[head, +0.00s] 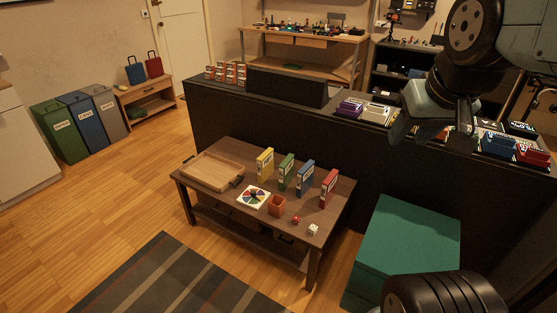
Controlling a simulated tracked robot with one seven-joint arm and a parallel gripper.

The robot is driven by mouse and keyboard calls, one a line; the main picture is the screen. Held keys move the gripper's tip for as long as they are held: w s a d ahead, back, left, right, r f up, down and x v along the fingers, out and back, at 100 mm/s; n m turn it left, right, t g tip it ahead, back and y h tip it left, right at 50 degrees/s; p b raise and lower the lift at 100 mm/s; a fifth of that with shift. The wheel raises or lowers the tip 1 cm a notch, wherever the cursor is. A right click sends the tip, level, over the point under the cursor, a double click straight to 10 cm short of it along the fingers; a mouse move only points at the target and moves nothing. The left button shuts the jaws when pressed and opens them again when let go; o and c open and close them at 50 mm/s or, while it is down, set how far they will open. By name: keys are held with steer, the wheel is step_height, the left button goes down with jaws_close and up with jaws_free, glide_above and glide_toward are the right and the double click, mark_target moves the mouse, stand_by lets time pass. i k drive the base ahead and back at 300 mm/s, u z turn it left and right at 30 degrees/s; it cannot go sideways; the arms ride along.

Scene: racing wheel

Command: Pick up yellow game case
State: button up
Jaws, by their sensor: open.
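The yellow game case (265,164) stands upright on the brown wooden coffee table (325,227), at the left end of a row of cases. Green (286,172), blue (305,179) and red (328,189) cases stand to its right, apart from each other. My gripper (430,138) is at the upper right, high and well to the right of the yellow case. It is open and I see nothing held in it. My arm hides part of the black counter behind it.
A wooden tray (213,172) lies left of the yellow case. A black counter (225,125) runs behind the table. A green box (405,245) stands to the right.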

mark_target(266, 162)
steer(key=z, duration=0.5)
steer(key=i, duration=0.2)
steer(key=z, duration=2.75)
steer(key=k, duration=2.35)
steer(key=u, duration=1.2)
